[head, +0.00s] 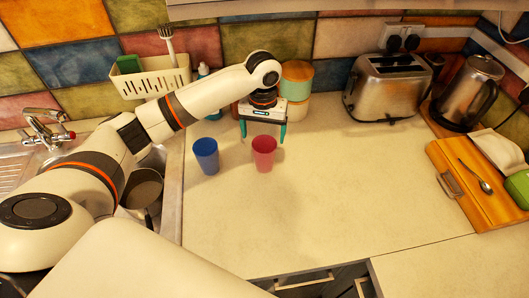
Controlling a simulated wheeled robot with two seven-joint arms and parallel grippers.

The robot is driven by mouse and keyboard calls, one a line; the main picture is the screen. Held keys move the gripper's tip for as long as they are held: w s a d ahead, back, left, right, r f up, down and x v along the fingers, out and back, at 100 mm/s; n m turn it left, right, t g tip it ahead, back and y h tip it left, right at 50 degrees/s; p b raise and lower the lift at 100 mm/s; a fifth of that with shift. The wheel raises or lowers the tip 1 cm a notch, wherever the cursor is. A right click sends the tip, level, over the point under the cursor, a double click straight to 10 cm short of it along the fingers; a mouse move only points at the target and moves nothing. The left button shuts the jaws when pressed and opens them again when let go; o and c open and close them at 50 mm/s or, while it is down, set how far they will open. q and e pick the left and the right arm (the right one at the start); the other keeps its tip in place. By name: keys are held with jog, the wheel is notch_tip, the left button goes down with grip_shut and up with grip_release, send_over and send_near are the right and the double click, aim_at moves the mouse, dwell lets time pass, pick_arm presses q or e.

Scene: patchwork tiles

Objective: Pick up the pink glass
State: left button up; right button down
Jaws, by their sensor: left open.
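The pink glass (264,155) stands upright on the pale counter, near the middle of the head view. A blue glass (206,156) stands upright to its left, with a gap between them. My left gripper (263,137) reaches in from the left and points down at the pink glass. Its two teal fingers are open, one to either side of the glass's upper part in the picture. I cannot tell whether they touch it or stand behind it. My right gripper is not in view.
Canisters (297,80) stand behind my gripper. A toaster (387,87), a kettle (468,93) and a wooden board (475,183) with a spoon are to the right. A sink with a tap (47,130) and a pan (141,187) is at left. The counter's middle and front are clear.

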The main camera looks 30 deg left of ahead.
aim_at(264, 149)
pick_arm(q)
jog(key=shift+f, duration=0.95)
jog(key=shift+w+f, duration=0.1)
jog(key=shift+f, duration=0.2)
notch_tip(264, 149, down, 4)
jog(key=shift+d+f+p, duration=0.15)
jog(key=shift+p, duration=1.05)
jog(key=shift+f, duration=0.4)
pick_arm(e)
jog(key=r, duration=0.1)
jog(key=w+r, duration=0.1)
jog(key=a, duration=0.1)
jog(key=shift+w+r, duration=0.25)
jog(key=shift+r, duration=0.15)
pick_arm(q)
jog(key=shift+c, duration=0.4)
jog(key=c, duration=0.9)
jog(key=shift+c, duration=1)
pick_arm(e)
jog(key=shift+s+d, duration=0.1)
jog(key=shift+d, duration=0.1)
